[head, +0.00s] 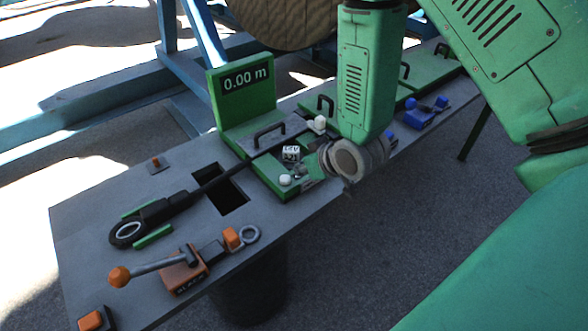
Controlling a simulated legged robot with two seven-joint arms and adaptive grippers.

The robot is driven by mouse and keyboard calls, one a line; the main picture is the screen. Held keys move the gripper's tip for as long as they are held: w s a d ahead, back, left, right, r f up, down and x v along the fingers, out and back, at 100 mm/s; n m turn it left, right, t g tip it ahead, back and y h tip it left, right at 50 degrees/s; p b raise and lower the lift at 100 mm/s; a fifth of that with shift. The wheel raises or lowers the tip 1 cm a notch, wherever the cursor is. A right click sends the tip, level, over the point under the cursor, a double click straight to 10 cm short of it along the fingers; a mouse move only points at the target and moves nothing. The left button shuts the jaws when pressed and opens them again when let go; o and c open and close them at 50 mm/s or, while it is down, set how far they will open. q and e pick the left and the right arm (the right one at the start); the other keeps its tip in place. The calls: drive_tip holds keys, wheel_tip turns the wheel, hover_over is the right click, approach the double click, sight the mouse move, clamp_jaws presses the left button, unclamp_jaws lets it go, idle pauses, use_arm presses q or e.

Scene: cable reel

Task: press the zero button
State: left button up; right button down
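The length counter (243,95) is a green housing on the grey bench, and its display reads 0.00 m. On its low green base a white round button (285,180) shows, probably the zero button; no label on it is readable. My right gripper (303,174) is small and dark, just right of this button, at the end of my green arm coming from the upper right. Whether it touches the button I cannot tell. Its fingers are too small and partly hidden to judge their opening. My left gripper is not in view.
An orange lever clamp (182,270) stands in front. Blue fittings (424,113) and green lidded boxes (425,65) are at right. A large reel (285,20) stands behind.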

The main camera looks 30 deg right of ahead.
drive_tip(key=v, duration=0.3)
drive_tip(key=shift+s+r, duration=0.2)
drive_tip(key=shift+r, duration=0.05)
drive_tip(key=shift+d, duration=0.1)
idle(0.5)
drive_tip(key=s+a+f+g+b, duration=0.2)
drive_tip(key=s+f+g+b, duration=0.2)
drive_tip(key=s+f, duration=0.7)
drive_tip(key=s+a+f+g+b, duration=0.2)
drive_tip(key=s+f+g+b, duration=0.2)
drive_tip(key=s+f, duration=0.8)
drive_tip(key=shift+a+f+h, duration=0.3)
drive_tip(key=shift+a+f, duration=0.05)
drive_tip(key=shift+f, duration=0.55)
drive_tip(key=shift+s, duration=0.1)
